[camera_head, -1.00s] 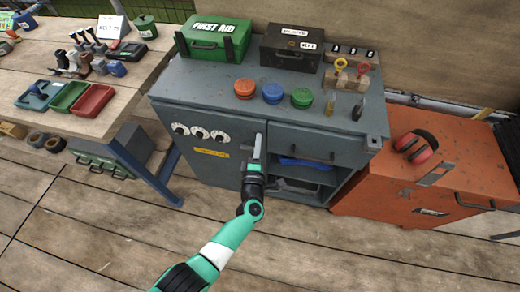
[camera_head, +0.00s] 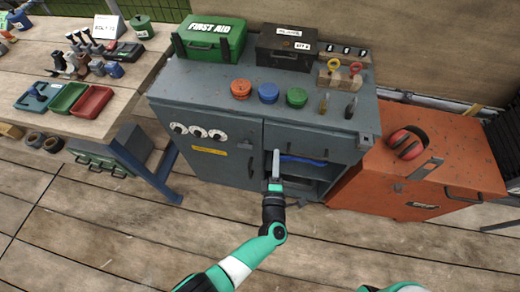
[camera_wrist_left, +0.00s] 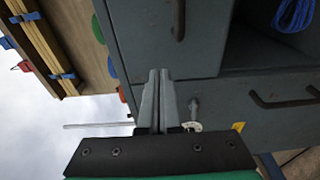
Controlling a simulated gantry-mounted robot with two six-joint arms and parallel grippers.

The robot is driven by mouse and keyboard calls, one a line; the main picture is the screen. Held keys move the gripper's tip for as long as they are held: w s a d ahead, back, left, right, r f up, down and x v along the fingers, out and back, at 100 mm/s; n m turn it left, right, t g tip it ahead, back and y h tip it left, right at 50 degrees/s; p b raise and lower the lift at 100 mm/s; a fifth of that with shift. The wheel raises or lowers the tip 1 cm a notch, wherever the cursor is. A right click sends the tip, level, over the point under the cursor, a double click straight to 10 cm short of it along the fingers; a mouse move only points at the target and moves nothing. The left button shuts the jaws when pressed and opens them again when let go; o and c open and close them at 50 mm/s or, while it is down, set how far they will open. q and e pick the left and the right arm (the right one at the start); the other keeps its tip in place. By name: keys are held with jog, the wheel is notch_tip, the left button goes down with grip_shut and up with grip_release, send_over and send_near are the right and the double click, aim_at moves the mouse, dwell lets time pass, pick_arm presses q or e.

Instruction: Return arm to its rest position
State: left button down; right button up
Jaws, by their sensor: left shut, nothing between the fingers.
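My left gripper (camera_head: 276,155) is in front of the grey cabinet (camera_head: 215,90), its fingers pointing at the cabinet's front near the middle. In the left wrist view the gripper's two fingers (camera_wrist_left: 160,76) lie together, shut and empty, with grey cabinet panels and handles around them. I cannot tell if the fingertips touch the cabinet. My right gripper is not in view; only a bit of green and white arm shows at the bottom edge.
The cabinet's open shelf (camera_head: 310,170) holds a blue item. A first aid box (camera_head: 212,35), a dark box (camera_head: 287,47) and coloured pucks stand on top. An orange chest (camera_head: 430,165) is to the right, a wooden workbench (camera_head: 60,120) to the left. Plank floor in front is clear.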

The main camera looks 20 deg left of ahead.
pick_arm(q)
jog(key=shift+s+d+f, duration=0.1)
jog(key=shift+s+d, duration=0.15)
jog(key=shift+d, duration=0.2)
jog(key=shift+s+d, duration=0.2)
jog(key=shift+d, duration=0.25)
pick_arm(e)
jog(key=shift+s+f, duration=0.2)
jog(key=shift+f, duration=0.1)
pick_arm(q)
jog(key=shift+w, duration=0.1)
